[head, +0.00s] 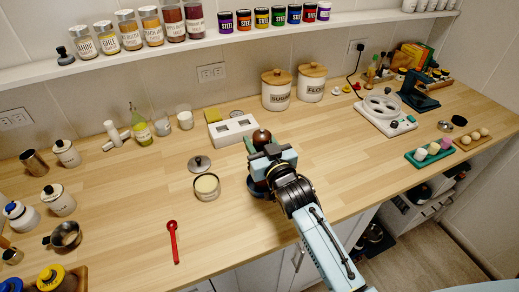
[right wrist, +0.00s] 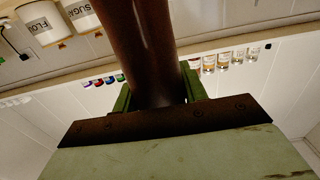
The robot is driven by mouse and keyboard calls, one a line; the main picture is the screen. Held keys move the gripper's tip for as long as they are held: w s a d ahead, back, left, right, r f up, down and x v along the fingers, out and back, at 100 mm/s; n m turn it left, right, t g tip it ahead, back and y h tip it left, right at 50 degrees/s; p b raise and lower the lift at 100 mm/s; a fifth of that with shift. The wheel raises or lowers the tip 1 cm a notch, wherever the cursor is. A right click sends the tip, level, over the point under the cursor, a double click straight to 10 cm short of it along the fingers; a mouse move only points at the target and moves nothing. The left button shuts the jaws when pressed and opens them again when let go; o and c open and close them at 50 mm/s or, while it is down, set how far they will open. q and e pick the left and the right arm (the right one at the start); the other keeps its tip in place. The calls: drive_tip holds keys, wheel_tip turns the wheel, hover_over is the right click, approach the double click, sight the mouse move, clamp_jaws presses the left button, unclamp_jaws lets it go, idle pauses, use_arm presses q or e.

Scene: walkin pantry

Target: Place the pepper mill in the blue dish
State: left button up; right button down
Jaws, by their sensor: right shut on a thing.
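The brown pepper mill (head: 261,137) stands about upright at mid-counter, its dark round top showing above my right gripper (head: 266,158). My right gripper is shut on it; in the right wrist view the mill's brown body (right wrist: 152,45) is between the green fingers (right wrist: 158,95). The blue dish (head: 254,190) shows as a dark blue rim just below the gripper, largely hidden by my right wrist. The mill's lower end is over or in the dish; I cannot tell whether it touches the bottom. My left gripper is not in view.
An open tin (head: 207,188) and a grey lid (head: 199,164) lie left of the dish. A red spoon (head: 173,242) lies front left.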

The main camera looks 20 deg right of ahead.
drive_tip(key=shift+f, duration=1.15)
drive_tip(key=c, duration=0.8)
unclamp_jaws()
drive_tip(key=shift+f, duration=0.2)
drive_tip(key=shift+r, duration=0.2)
drive_tip(key=s, duration=1.2)
drive_tip(key=shift+d, duration=0.45)
